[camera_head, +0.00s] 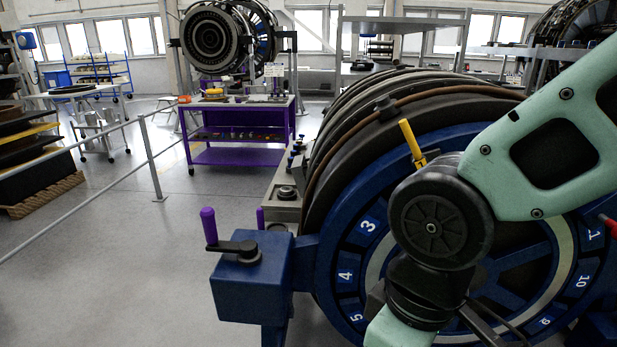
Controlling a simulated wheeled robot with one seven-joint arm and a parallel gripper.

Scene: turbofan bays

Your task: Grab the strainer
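I cannot make out a strainer in this view. My mint-green arm with its black joint fills the right side and runs down past the bottom edge. My gripper is not visible; the arm's end is out of frame or hidden. Behind the arm is a large blue and black turbofan ring (335,225) with numbered blue plates. A yellow handle-like piece (412,143) stands tilted at its upper face, partly beside my arm joint; I cannot tell what it belongs to.
A blue stand block (250,287) with a purple-handled crank (209,226) juts left of the ring. A purple cart (238,155) holding small items stands farther back. A railing (150,160) crosses the left. The grey floor (120,265) between is clear.

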